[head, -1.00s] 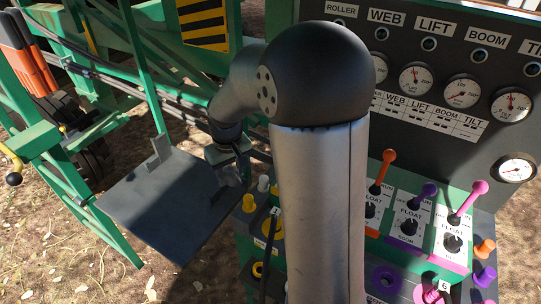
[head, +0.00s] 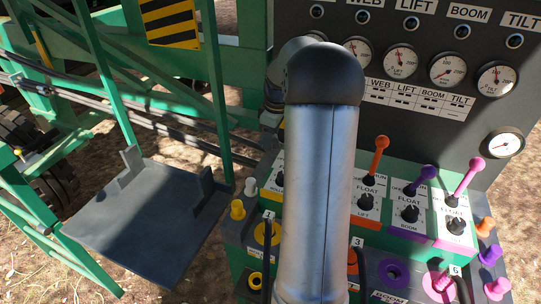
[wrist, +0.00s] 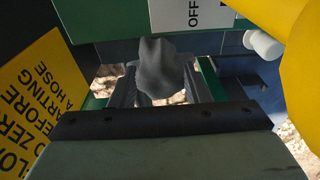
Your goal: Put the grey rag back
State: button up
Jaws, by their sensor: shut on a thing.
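The grey rag (wrist: 160,68) is a crumpled, darker cloth in the middle of the wrist view. My gripper (wrist: 160,82) is shut on it, with a finger on either side, and the cloth bulges above and between the fingers. In the head view the rag and gripper are hidden behind my own arm. A dark grey shelf (head: 140,230) with two upright tabs stands left in the head view, and its top looks bare. My arm's far end is to the right of the shelf, near the control panel.
The control panel (head: 430,85) carries gauges. Below it stand an orange lever (head: 379,150), purple lever (head: 424,176) and pink lever (head: 470,175). Coloured plugs line the front. In the wrist view a white knob (wrist: 262,44) and yellow sign (wrist: 38,100) are close by.

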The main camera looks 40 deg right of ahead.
aim_at(271, 160)
jog(key=shift+f, duration=3.05)
jog(key=shift+f, duration=0.15)
jog(key=o, duration=1)
jog(key=shift+o, duration=0.2)
